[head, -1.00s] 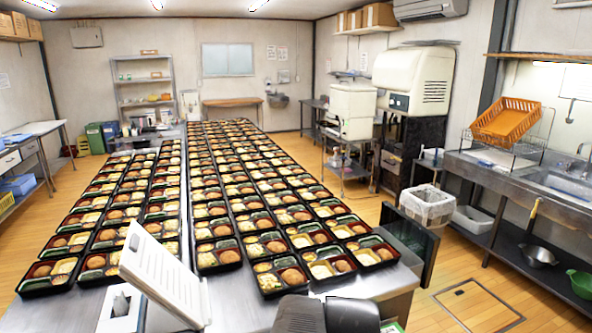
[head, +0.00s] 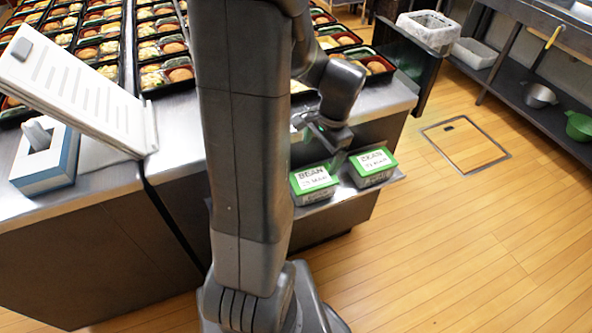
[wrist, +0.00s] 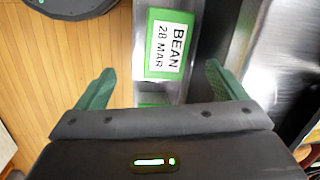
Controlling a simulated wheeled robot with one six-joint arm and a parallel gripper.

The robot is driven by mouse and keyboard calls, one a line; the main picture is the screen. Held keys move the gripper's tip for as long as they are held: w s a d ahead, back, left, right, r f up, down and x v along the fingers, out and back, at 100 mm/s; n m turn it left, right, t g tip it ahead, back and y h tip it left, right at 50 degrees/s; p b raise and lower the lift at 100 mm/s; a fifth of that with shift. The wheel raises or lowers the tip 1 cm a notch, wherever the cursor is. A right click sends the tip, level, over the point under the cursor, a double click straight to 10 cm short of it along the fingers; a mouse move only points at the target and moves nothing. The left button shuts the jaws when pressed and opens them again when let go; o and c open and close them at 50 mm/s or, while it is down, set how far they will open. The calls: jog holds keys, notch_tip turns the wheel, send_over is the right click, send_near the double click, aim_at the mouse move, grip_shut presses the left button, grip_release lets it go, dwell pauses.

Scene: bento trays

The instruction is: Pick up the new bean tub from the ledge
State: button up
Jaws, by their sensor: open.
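Two green-lidded bean tubs stand on a steel ledge (head: 335,199) at the counter's end: a left tub (head: 313,181) and a right tub (head: 372,166). Their dates are hard to read in the head view. In the wrist view one tub (wrist: 165,45) reads "BEAN 28 MAR"; by the layout it seems to be the left one. Part of another green lid (wrist: 153,101) shows below it, mostly hidden by my gripper body. My gripper (wrist: 160,68) is open and empty, its green fingers apart above the tubs. In the head view my gripper (head: 325,138) hangs just above the ledge.
The steel counter (head: 180,158) borders the ledge and carries rows of filled bento trays. A tilted white board (head: 75,90) and a tissue box (head: 45,160) stand at its left end. The wooden floor (head: 460,250) is clear on the right, with a floor hatch (head: 466,144).

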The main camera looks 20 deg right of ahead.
aim_at(314, 178)
jog(key=shift+m, duration=0.3)
jog(key=f, duration=0.3)
jog(key=w+f+b, duration=0.1)
jog(key=f, duration=0.3)
jog(key=w+f, duration=0.1)
jog(key=f, duration=0.2)
jog(key=shift+w+d+f, duration=0.1)
jog(key=shift+w+f, duration=0.05)
jog(key=shift+w, duration=0.05)
jog(key=shift+w+a+f+b, duration=0.1)
jog(key=shift+w+f+b, duration=0.1)
jog(key=shift+f, duration=0.65)
jog(key=shift+w+a+f+b, duration=0.1)
jog(key=shift+w+f+b, duration=0.05)
jog(key=shift+f, duration=0.75)
jog(key=shift+w+f+b, duration=0.15)
jog(key=shift+f+b, duration=0.05)
jog(key=shift+f, duration=0.65)
jog(key=c, duration=0.9)
jog(key=shift+r, duration=0.1)
